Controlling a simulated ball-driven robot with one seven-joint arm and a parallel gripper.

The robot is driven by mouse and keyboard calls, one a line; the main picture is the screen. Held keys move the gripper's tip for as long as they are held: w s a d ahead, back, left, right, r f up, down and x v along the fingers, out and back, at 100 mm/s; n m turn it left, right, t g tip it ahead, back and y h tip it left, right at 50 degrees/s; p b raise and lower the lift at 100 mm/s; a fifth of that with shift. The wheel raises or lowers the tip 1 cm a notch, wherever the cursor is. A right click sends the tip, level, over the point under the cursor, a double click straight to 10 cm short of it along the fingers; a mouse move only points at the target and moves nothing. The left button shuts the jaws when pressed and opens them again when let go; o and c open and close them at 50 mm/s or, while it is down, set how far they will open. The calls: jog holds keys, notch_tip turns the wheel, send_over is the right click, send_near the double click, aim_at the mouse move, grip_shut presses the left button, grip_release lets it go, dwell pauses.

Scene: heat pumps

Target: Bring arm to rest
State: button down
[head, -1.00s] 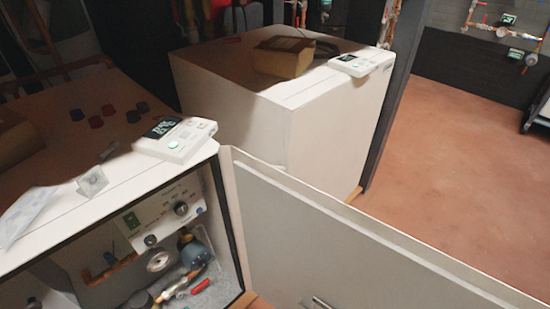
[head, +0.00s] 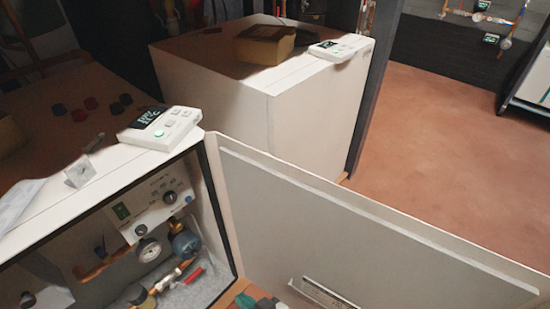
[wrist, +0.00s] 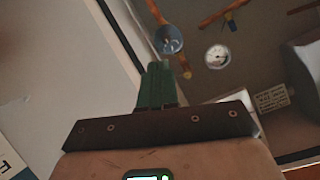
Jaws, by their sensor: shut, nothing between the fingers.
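My gripper (wrist: 158,72) has green fingers, shut together and empty, in the wrist view. In front of the fingers is the inside of a cabinet, with a round gauge (wrist: 217,56), a blue part (wrist: 168,40) and copper pipes (wrist: 225,14). In the head view a small green part, likely of my gripper (head: 268,303), shows at the bottom edge, below the open cabinet. Most of my arm is out of that view.
The near heat pump (head: 168,158) has its white door (head: 330,220) swung open to the right. A control panel (head: 160,128) lies on its top. A second unit (head: 312,110) with a cardboard box (head: 265,47) stands behind. Clear reddish floor (head: 435,150) lies right.

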jog(key=s+d+m+g+h, duration=0.1)
jog(key=s+d+g+h, duration=0.15)
jog(key=d, duration=0.75)
jog(key=s+d+m+g+h, duration=0.1)
jog(key=s+d+h, duration=0.25)
jog(key=d, duration=0.75)
jog(key=s+d+r+m+g+h, duration=0.4)
jog(key=s+d, duration=0.8)
jog(key=d, duration=0.1)
notch_tip(320, 180, up, 29)
jog(key=p, duration=2.8)
jog(key=shift+s+d+f+p, duration=0.15)
jog(key=shift+s+d+p, duration=0.15)
jog(key=shift+s, duration=0.15)
jog(key=c, duration=1.8)
grip_release()
jog(key=shift+c, duration=0.2)
